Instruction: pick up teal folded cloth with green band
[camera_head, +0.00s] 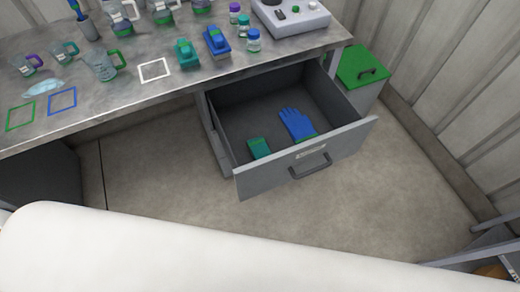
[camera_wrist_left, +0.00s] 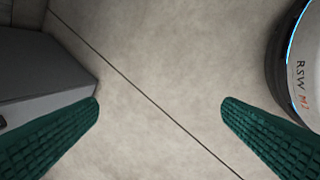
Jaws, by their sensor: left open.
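A small teal folded cloth (camera_head: 259,148) lies in the open grey drawer (camera_head: 238,174), in its near left corner close to the front panel. Its green band is too small to make out clearly. My left gripper shows only in the left wrist view (camera_wrist_left: 160,105). Its two dark green ridged fingers are wide apart with only bare floor between them, and no cloth is in that view. My right gripper is in neither view.
A blue glove (camera_head: 297,122) lies in the drawer to the right of the cloth. The metal worktop (camera_head: 120,92) above holds beakers, bottles and a scale (camera_head: 292,16). A green-lidded bin (camera_head: 362,65) stands right of the drawer. The floor (camera_head: 200,205) before the drawer is clear.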

